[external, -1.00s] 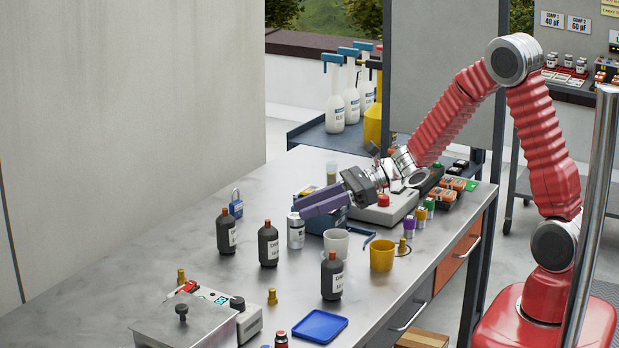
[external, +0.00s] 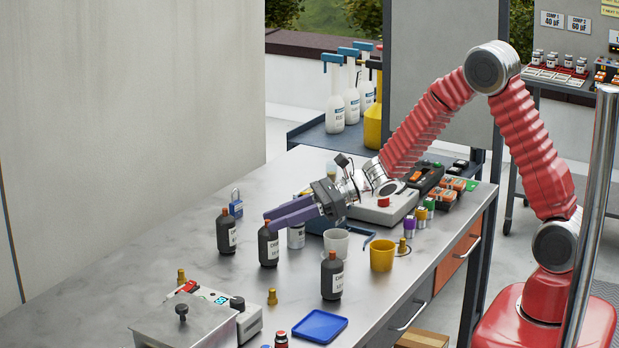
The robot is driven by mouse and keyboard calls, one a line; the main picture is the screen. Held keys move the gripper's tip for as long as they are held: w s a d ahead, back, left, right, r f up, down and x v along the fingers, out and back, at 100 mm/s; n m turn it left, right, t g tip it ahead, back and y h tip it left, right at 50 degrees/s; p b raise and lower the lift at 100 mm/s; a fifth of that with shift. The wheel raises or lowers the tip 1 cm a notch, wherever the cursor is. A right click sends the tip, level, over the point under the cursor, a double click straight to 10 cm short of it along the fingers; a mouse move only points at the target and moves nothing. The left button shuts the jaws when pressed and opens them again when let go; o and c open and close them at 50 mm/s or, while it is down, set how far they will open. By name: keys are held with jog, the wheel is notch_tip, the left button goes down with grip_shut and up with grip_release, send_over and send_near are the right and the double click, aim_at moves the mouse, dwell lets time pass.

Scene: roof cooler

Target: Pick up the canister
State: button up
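A small silver canister with a pale label (external: 296,237) stands upright on the metal bench, partly hidden under my gripper. Several dark bottles with brown caps and white labels stand near it: the middle one (external: 268,248), one to the left (external: 226,233) and one to the front right (external: 333,277). My gripper (external: 268,219) has two purple fingers pointing left, with a gap between them, so it looks open. Its tips are at the middle bottle's cap in the picture. I cannot tell whether they touch it or lie either side of it. Nothing is visibly held.
A white cup (external: 336,243) and yellow cup (external: 382,256) stand right of the canister. A blue padlock (external: 236,204) is at the back left. A blue tray (external: 320,327) and a metal device (external: 190,325) are in front. The bench's left rear is clear.

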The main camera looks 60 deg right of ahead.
jog(key=shift+x, duration=1.5)
jog(key=shift+c, duration=0.4)
jog(key=c, duration=0.7)
jog(key=shift+f, duration=0.1)
grip_shut()
